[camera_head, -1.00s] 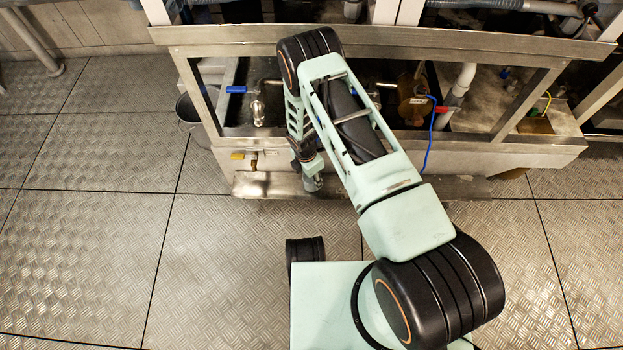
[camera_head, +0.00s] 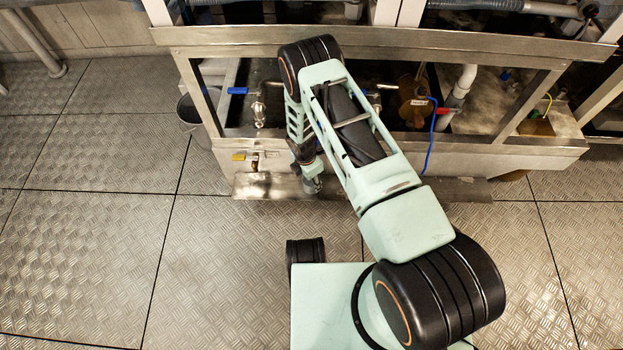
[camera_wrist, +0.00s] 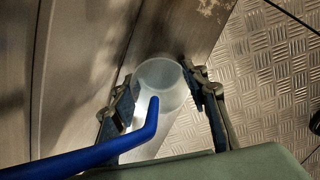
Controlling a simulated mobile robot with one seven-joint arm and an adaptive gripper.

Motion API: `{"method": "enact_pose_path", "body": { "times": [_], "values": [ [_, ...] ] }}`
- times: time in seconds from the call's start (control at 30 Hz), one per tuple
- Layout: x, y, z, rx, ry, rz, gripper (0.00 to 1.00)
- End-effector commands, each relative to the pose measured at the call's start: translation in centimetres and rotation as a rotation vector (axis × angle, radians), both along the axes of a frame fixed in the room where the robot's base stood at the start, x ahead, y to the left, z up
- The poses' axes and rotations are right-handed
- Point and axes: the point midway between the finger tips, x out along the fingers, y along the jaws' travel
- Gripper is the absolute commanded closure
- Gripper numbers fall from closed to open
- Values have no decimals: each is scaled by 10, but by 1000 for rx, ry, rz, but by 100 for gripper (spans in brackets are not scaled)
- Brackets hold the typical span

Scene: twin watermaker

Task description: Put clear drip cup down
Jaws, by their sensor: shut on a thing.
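The clear drip cup (camera_wrist: 165,78) is a translucent, whitish round cup seen between the two fingers in the wrist view. My gripper (camera_wrist: 162,95) is shut on it, one finger against each side. The cup is close to the metal ledge (camera_wrist: 180,35) at the front of the unit. I cannot tell whether its bottom touches that ledge. In the head view my gripper (camera_head: 312,184) hangs low over the ledge, and my arm hides much of the area behind it. The cup cannot be made out clearly there.
A blue lever handle (camera_wrist: 110,148) crosses the wrist view close to the fingers. A yellow-handled valve (camera_head: 240,156) and a blue-handled valve (camera_head: 238,91) stand left of my arm. A bucket (camera_head: 190,112) sits at the left. The plate floor (camera_head: 90,240) in front is clear.

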Motion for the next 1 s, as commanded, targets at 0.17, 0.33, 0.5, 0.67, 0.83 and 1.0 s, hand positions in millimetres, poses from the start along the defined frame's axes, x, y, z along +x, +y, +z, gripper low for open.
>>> {"method": "enact_pose_path", "body": {
  "times": [0.17, 0.33, 0.5, 0.67, 0.83, 1.0],
  "values": [
    [-2, -8, -9, -8, 3, -5, 82],
    [-1, -10, -10, -11, 4, -6, 41],
    [-1, -11, -10, -11, 3, -7, 38],
    [-1, -11, -9, -11, 3, -8, 38],
    [-2, -9, 4, -11, 3, -8, 38],
    [-3, -3, 34, -6, 0, -5, 38]
  ]
}}
